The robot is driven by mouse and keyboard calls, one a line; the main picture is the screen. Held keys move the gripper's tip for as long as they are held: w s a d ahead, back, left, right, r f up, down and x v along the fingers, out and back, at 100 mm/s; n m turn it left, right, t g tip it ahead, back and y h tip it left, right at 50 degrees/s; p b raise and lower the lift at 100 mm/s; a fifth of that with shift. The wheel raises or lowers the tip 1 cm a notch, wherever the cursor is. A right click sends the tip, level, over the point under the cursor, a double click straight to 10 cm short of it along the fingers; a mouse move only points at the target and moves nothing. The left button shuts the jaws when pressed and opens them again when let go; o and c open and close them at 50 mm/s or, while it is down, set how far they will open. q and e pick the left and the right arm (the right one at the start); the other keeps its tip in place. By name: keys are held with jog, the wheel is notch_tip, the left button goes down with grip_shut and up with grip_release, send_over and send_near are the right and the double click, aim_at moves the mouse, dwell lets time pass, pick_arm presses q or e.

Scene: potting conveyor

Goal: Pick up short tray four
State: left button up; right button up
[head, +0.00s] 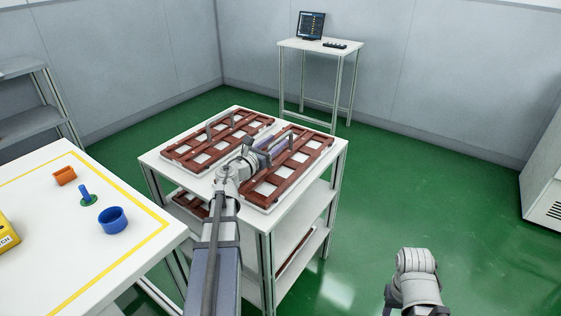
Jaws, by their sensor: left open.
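Two reddish-brown slatted trays lie side by side on the top of a white shelf cart (152,163). The left tray (179,153) has a grey raised handle (221,121). The right tray (316,147) also has a grey handle, partly hidden by my left gripper. I cannot read any number on the trays. My left gripper (268,148) is open at the handle of the right tray, over its left side. I cannot tell whether it touches the handle. Only a part of my right arm shows at the bottom right; its gripper is out of view.
More brown trays (190,203) sit on the cart's lower shelves. A white table (40,185) with yellow edging at left holds a blue cup (112,220), an orange block (65,176) and a blue peg. A laptop stand (320,44) is behind. Green floor at right is clear.

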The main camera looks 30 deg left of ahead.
aim_at(288, 132)
pick_arm(q)
jog(key=w, duration=0.3)
jog(key=shift+w+d, duration=0.1)
jog(key=shift+w, duration=0.1)
grip_shut()
dwell(1.2)
